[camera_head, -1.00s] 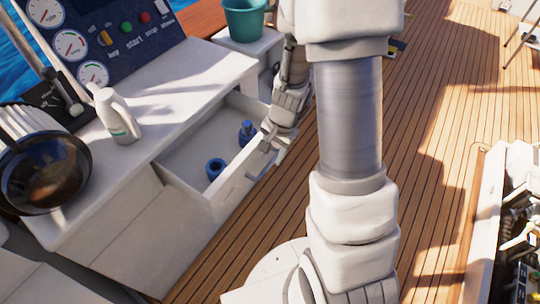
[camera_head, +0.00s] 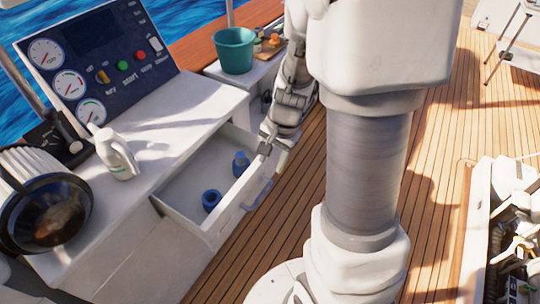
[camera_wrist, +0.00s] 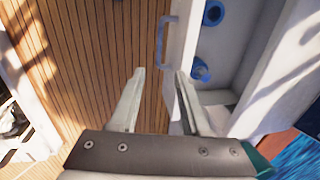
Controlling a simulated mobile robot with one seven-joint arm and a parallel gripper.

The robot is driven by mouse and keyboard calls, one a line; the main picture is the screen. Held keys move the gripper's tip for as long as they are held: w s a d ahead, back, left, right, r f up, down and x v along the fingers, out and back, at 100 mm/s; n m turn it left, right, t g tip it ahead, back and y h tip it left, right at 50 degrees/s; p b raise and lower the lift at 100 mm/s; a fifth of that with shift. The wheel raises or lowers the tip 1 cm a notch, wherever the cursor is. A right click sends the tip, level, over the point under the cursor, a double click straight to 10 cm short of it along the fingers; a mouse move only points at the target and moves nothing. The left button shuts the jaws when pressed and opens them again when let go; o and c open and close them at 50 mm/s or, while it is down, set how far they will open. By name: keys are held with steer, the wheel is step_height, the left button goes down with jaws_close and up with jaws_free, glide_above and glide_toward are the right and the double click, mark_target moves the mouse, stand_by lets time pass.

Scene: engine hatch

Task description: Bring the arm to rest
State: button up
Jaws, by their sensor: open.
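My gripper (camera_wrist: 160,75) is open and empty in the wrist view, its two fingers apart above the deck and the front of the open drawer. In the head view my gripper (camera_head: 266,146) is beside the drawer front, partly hidden by my own arm. The white drawer (camera_head: 180,202) is pulled out of the console. Its blue handle (camera_head: 257,194) faces the deck and also shows in the wrist view (camera_wrist: 162,42). Two blue parts lie in the drawer: a ring-like one (camera_head: 211,200) and a bottle-like one (camera_head: 241,163).
A white jug (camera_head: 118,155) and a black round lamp-like object (camera_head: 45,212) stand on the white counter (camera_head: 160,130). A teal bucket (camera_head: 234,50) stands on a box behind. The engine hatch (camera_head: 510,225) is open at right. Wooden deck (camera_head: 440,150) lies clear between.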

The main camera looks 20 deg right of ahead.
steer(key=s+a+r+n+t+p, duration=0.1)
steer(key=s+a+r+n+p, duration=0.1)
steer(key=r, duration=0.7)
steer(key=s+a+r+n+t+p, duration=0.1)
steer(key=s+r+n+p, duration=0.2)
steer(key=r, duration=0.6)
steer(key=s+a+r+n+t+h+p, duration=0.1)
steer(key=s+a+r+n+p, duration=0.1)
steer(key=s+r+n, duration=0.4)
step_height(320, 180, up, 3)
steer(key=shift+s+a+r+t, duration=0.1)
steer(key=shift+s+a+t, duration=0.3)
steer(key=shift+s, duration=0.4)
